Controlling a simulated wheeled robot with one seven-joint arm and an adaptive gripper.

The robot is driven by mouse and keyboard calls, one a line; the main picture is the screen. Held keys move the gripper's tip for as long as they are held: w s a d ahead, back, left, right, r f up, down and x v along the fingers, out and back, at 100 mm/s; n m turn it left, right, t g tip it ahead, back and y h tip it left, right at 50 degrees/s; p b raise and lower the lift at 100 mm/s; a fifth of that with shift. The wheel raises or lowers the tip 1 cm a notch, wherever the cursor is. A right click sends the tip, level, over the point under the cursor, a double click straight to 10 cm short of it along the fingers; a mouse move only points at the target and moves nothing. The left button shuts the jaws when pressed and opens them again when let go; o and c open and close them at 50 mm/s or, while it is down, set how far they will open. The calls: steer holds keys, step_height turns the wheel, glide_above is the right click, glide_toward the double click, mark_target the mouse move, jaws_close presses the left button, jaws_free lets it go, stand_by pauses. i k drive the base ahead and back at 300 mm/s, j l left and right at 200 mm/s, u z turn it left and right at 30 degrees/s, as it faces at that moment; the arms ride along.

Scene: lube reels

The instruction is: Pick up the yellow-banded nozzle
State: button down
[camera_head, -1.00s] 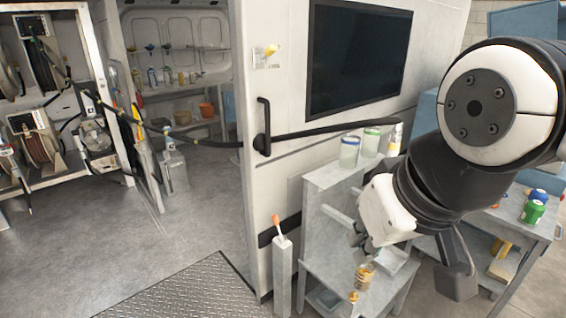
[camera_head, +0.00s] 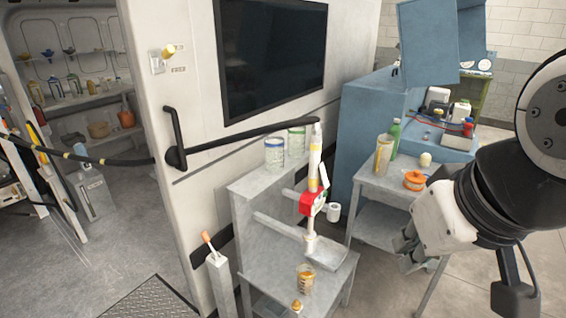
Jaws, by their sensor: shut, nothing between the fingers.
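A nozzle with white and yellow bands and a red trigger body (camera_head: 314,190) stands upright at the small grey bench, its lower end by a grey tray (camera_head: 328,256). My gripper (camera_head: 405,252) is to the right of this nozzle, clearly apart from it in the picture, with its grey fingers pointing down and left. The fingers are shut and empty. The finger tips are small and partly overlap the grey table behind them.
The grey bench (camera_head: 268,272) holds an amber jar (camera_head: 305,279); two lidded jars (camera_head: 274,153) stand on its upper shelf. A post with an orange-tipped tool (camera_head: 220,275) stands left. A table (camera_head: 383,185) with bottles and an orange tub (camera_head: 414,180) is behind my gripper.

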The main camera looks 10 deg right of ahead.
mark_target(306, 207)
steer(key=i+l+u, duration=0.1)
steer(key=u, duration=0.6)
steer(key=i+l+u, duration=0.15)
steer(key=l+u, duration=0.15)
steer(key=l, duration=0.2)
steer(key=i+l+u, duration=0.25)
steer(key=l, duration=0.25)
steer(key=l+u, duration=0.3)
steer(key=l, duration=0.2)
steer(key=k, duration=0.05)
